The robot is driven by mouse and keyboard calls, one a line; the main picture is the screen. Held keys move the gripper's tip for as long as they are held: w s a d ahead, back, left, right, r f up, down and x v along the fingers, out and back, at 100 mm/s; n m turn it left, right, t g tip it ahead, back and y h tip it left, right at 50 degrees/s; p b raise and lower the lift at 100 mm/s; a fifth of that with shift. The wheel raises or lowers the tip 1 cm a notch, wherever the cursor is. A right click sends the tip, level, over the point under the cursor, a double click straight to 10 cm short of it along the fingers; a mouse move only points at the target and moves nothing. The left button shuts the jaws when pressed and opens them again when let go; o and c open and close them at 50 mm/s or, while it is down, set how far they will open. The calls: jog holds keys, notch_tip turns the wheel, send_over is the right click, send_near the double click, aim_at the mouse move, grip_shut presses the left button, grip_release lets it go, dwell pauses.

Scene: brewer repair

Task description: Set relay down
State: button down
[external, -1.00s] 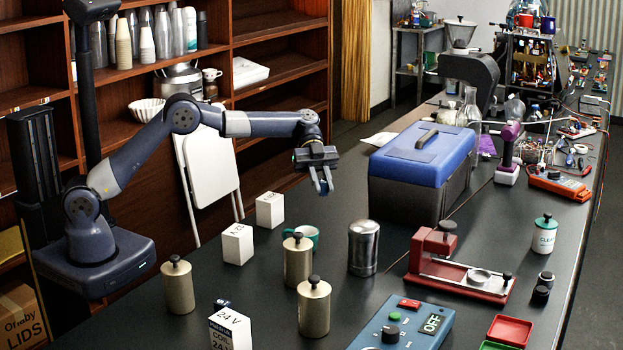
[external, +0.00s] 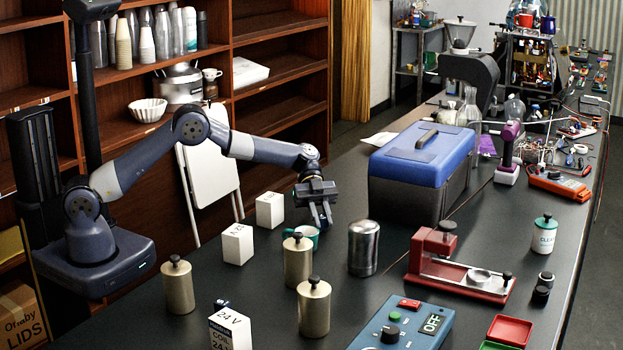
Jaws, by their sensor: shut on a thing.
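Tan knobbed canisters (external: 298,262) and a steel cylinder (external: 363,250) stand close in front of the gripper. A blue-lidded toolbox (external: 421,155) is to the right, with a red press (external: 440,265) in front of it. Bare bench lies left of the toolbox.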

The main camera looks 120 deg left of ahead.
jog(key=shift+f, duration=0.15)
jog(key=c, duration=1.3)
grip_release()
jog(key=v, duration=1.2)
jog(key=shift+b, duration=0.4)
jog(key=shift+o, duration=0.3)
